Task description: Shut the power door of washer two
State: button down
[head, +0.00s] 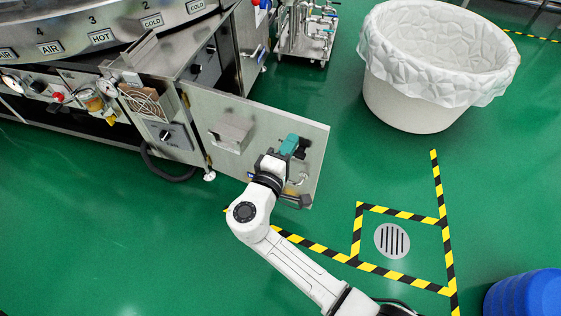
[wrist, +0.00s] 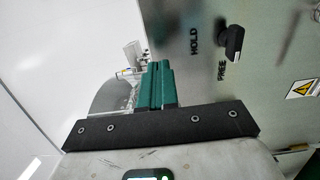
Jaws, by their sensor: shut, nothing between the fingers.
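The power door (head: 232,160) is a flat steel panel, standing open and swung out from the washer cabinet toward the right. A metal box-like bracket is fixed to its visible face. My gripper (head: 292,146) overlaps the door's right half in the head view, near its free edge; I cannot tell if it touches. In the wrist view the teal fingers (wrist: 157,84) are together with nothing between them. Beside them on the right is a steel panel (wrist: 270,75) with a black knob (wrist: 232,42) marked HOLD and FREE. My arm hides the door's lower right part.
The washer (head: 75,38) with numbered labels fills the upper left. A cable (head: 168,172) loops by the cabinet's foot. A white lined bin (head: 420,105) stands at upper right, a blue drum (head: 525,293) at lower right. Green floor (head: 110,240) is clear left of my arm.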

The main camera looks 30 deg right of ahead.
aim_at(301, 126)
jog(key=shift+b+x, duration=0.35)
jog(key=shift+x, duration=1.5)
